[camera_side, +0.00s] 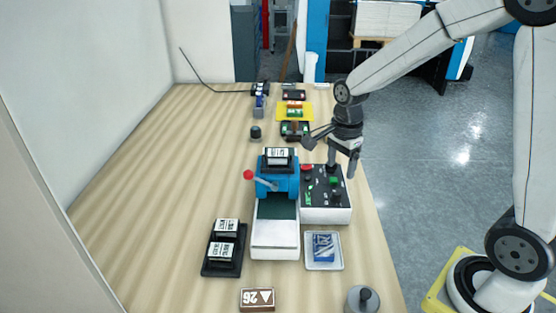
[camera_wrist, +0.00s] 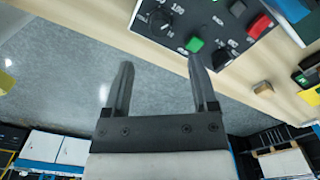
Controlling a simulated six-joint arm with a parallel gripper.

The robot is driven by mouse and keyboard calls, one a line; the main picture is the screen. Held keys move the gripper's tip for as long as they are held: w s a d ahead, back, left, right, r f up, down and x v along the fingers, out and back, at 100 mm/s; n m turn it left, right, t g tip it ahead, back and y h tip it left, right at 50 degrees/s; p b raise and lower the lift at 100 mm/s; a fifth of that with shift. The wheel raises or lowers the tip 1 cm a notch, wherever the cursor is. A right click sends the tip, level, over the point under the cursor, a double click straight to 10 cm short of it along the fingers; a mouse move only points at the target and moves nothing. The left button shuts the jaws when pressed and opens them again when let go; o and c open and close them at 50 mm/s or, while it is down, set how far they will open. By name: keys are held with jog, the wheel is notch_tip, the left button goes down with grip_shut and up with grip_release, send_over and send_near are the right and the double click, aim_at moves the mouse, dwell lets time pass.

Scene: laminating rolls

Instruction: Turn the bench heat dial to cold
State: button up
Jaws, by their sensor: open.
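The black-topped control box (camera_side: 326,213) stands on the bench right of the blue laminator. In the wrist view its panel (camera_wrist: 205,17) fills the upper part. One dark round dial (camera_wrist: 160,20) with a numbered scale sits near the panel's edge, and a smaller dark dial (camera_wrist: 222,58) sits to its right. I cannot tell which is the heat dial, nor read their settings. My gripper (camera_side: 343,168) is over the box's far right side in the side view. In the wrist view my gripper (camera_wrist: 161,62) is open and empty, its fingers apart from the dials.
The panel also has a red button (camera_wrist: 258,26) and a green button (camera_wrist: 195,44). The blue laminator (camera_side: 277,182) with a red-knobbed lever stands left of the box. A blue pack lies on a white tray (camera_side: 311,265) in front. The bench's left side is clear.

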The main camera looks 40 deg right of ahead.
aim_at(337, 192)
jog(key=shift+f, duration=3.85)
jog(key=shift+c, duration=0.2)
grip_shut()
